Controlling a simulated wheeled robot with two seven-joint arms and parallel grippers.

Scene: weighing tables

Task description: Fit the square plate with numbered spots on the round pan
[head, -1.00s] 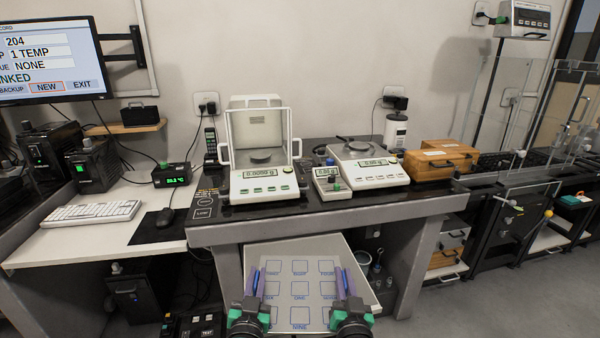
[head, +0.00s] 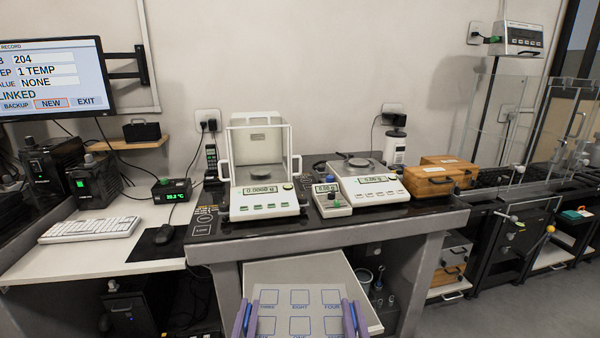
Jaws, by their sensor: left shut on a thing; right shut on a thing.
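The square plate (head: 300,312) is pale grey with blue outlined squares and blue number words such as EIGHT and FOUR. It is at the bottom of the head view, its near part cut off by the frame. My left gripper (head: 245,318) is shut on its left edge and my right gripper (head: 354,318) is shut on its right edge. One round pan (head: 358,162) tops the open balance (head: 372,189) on the bench. Another round pan (head: 261,171) is inside the glass-shielded balance (head: 262,206). Both pans look bare and are well beyond the plate.
The dark bench (head: 330,232) has a thick grey front edge between the plate and the balances. A pale panel (head: 300,270) lies below and behind the plate. A small device (head: 332,201) stands between the balances. Wooden boxes (head: 437,181) stand right of the open balance.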

